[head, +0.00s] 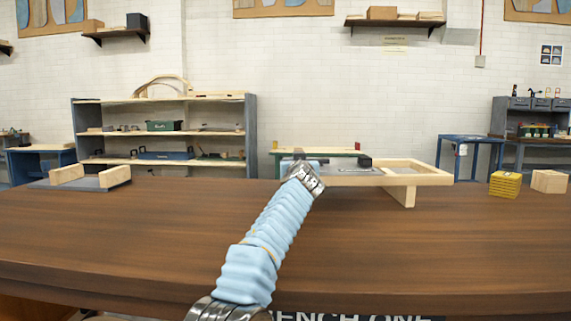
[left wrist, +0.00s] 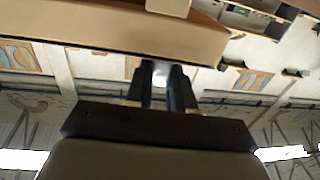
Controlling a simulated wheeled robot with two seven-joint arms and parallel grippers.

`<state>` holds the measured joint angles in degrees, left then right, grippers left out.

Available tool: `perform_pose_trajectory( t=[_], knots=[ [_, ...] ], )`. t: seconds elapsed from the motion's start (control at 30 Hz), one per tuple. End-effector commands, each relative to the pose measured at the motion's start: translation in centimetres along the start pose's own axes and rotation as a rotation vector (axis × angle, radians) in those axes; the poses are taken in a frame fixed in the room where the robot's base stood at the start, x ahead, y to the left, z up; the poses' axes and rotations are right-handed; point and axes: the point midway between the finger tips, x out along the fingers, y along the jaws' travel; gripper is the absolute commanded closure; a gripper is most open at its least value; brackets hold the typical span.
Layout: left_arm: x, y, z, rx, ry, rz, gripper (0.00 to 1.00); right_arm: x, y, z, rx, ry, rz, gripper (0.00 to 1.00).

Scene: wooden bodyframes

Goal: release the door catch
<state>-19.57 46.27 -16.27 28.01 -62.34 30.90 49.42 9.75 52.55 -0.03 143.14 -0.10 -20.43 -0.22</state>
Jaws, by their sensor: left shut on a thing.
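A light wooden frame (head: 425,180) with a grey panel (head: 345,169) stands on the brown bench, right of centre. My left gripper (head: 299,160) is at the frame's left end, mostly hidden behind its own wrist. In the left wrist view, the two dark fingers of the gripper (left wrist: 162,88) are shut on a small pale part (left wrist: 160,72) just under a broad tan wooden surface (left wrist: 120,30). I cannot make out the catch's shape or position, or whether this part belongs to it. My right gripper is not in view.
On the brown bench (head: 130,225), a yellow block (head: 505,184) and a pale wooden block (head: 549,181) stand at the right. A grey board with two wooden blocks (head: 90,178) lies at the far left. The bench between them and the frame is clear.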

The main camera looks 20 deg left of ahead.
Motion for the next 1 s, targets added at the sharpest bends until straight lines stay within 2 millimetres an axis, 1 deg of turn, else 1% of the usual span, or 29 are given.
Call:
perform_pose_trajectory(
  t=[0.1, 0.37, 0.4, 0.57, 0.87, 1.0],
  knots=[
    [0.0, 0.4, 0.0, -0.001, 0.000, 0.001, 1.00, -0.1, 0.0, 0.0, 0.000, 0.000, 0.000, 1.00],
    [0.0, 0.4, 0.0, 0.000, 0.000, 0.001, 1.00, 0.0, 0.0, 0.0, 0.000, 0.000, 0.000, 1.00],
    [0.0, 0.3, 0.1, 0.000, 0.000, 0.001, 0.76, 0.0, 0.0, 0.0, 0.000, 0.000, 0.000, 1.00],
    [0.0, 0.3, 0.0, 0.000, 0.000, 0.001, 0.51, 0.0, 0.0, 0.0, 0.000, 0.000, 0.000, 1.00],
    [-0.1, 0.3, 0.1, 0.000, 0.001, 0.000, 0.51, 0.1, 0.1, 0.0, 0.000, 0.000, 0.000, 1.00],
    [-0.9, 0.3, 0.4, 0.000, 0.002, 0.001, 0.51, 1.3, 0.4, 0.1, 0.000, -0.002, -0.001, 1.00]
  ],
)
